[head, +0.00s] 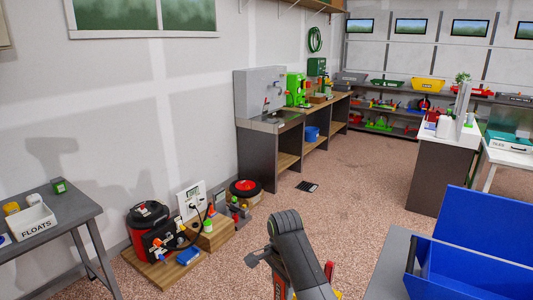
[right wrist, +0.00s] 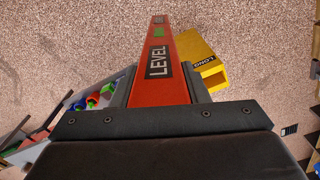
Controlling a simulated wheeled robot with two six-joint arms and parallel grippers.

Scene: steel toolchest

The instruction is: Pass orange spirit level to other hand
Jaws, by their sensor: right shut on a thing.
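The orange spirit level (right wrist: 181,76) shows in the right wrist view, with a black "LEVEL" label and a green vial. It points away from the camera, up the picture. My right gripper (right wrist: 160,88) is shut on it, one dark finger on each side. The near end of the level is hidden behind the gripper body. In the head view a dark arm link of mine stands at the bottom middle, with small red parts beside it. I cannot tell there whether they belong to the level. My left gripper is in neither view.
A yellow box (right wrist: 202,62) labelled "LONG" lies beyond the level. A blue bin (head: 470,255) stands on a grey table (head: 388,268) at right. A grey table (head: 70,222) with a white "FLOATS" bin (head: 32,230) is at left.

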